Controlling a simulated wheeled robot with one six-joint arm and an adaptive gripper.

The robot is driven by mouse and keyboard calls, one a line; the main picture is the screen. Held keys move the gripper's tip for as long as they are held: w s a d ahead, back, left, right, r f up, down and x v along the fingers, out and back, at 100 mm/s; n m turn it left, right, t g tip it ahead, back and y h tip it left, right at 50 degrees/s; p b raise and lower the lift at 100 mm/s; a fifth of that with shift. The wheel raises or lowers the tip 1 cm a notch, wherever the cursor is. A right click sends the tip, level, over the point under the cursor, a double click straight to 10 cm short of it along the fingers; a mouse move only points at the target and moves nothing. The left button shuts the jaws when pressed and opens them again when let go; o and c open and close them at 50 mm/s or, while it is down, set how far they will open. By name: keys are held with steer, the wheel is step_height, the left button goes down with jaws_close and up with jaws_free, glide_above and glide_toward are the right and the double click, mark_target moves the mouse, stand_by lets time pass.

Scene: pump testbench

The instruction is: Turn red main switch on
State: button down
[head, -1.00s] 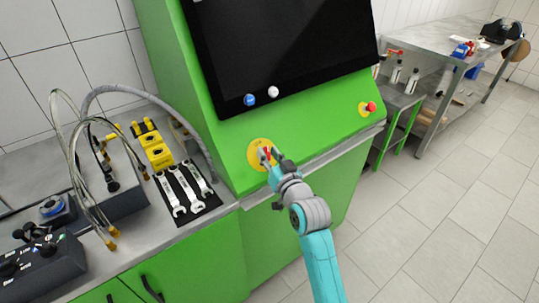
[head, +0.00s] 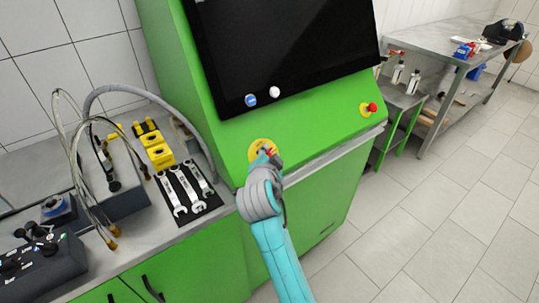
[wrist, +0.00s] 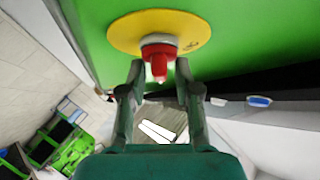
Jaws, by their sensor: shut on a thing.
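The red main switch (wrist: 159,60) is a red knob with a pale collar on a round yellow plate (wrist: 128,34), set on the green sloped panel (wrist: 235,50) of the testbench. In the head view, the yellow plate (head: 256,147) shows at the lower left of the panel, and a bit of the red knob shows beside my gripper (head: 267,155). In the wrist view, my gripper (wrist: 159,72) has one finger on each side of the red knob and is shut on it. My wrist hides part of the plate's surroundings in the head view.
A black screen (head: 290,40) is above the switch, with a blue button (head: 250,100) and a white button (head: 274,92) below it. A red emergency button (head: 372,107) is at the panel's right. Wrenches (head: 185,190) and hoses are on the left counter.

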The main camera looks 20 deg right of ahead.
steer(key=shift+w+a+m+g+h, duration=0.1)
steer(key=shift+m+g+h, duration=0.4)
steer(key=shift+m+g, duration=1.5)
steer(key=shift+m, duration=0.4)
steer(key=shift+f, duration=0.1)
steer(key=c, duration=1.2)
jaws_free()
steer(key=shift+o, duration=0.2)
steer(key=v, duration=1.2)
steer(key=shift+f, duration=0.1)
